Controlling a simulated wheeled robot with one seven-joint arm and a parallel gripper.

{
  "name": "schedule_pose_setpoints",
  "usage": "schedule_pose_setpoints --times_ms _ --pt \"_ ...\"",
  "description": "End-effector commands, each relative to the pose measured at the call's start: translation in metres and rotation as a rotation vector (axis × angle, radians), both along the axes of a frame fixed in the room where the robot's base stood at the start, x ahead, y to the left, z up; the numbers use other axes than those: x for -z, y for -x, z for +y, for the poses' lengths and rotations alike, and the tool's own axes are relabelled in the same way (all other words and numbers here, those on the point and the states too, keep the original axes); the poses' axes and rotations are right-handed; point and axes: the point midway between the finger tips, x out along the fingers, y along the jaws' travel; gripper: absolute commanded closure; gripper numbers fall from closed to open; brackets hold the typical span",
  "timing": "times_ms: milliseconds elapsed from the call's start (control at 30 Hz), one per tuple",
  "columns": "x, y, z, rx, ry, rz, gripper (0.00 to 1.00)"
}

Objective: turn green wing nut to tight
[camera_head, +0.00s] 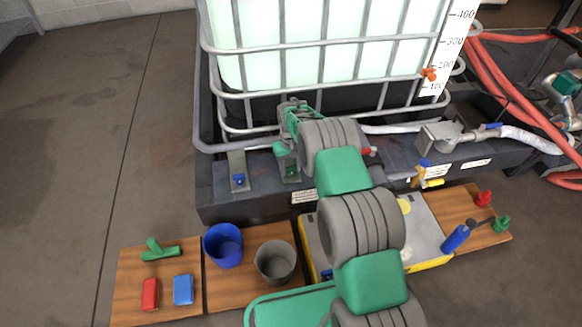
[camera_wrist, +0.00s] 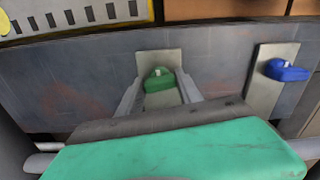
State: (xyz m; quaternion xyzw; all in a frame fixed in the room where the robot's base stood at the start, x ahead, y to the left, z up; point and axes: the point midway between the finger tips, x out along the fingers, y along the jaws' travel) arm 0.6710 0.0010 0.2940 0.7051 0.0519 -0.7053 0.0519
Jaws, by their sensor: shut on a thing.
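The green wing nut (camera_wrist: 159,80) sits on an upright metal plate on the dark tank base, in the middle of the wrist view. It also shows small in the head view (camera_head: 292,172), partly covered by my gripper (camera_head: 288,156). In the wrist view my gripper (camera_wrist: 160,90) has one grey finger on each side of the nut and is shut on it. The nut's underside and the exact finger contact are hidden.
A blue wing nut (camera_head: 238,180) on its own plate stands left of the green one. Below lie boards with a blue cup (camera_head: 223,246), a grey cup (camera_head: 275,261) and coloured blocks. A caged white tank (camera_head: 310,65) rises behind. Open floor lies left.

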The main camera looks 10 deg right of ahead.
Motion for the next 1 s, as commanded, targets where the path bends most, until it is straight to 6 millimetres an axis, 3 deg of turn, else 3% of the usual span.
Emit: schedule_pose_setpoints --times_ms 333,867,900,1000 --pt "-0.0001 -0.0002 0.0004 0.14 0.0 -0.001 0.99" --pt "-0.0001 -0.0002 0.0004 0.163 0.0 -0.001 0.99" --pt "-0.0001 -0.0002 0.0004 0.163 0.0 -0.001 0.55" --pt "-0.0001 -0.0003 0.0002 0.162 0.0 -0.001 0.47"
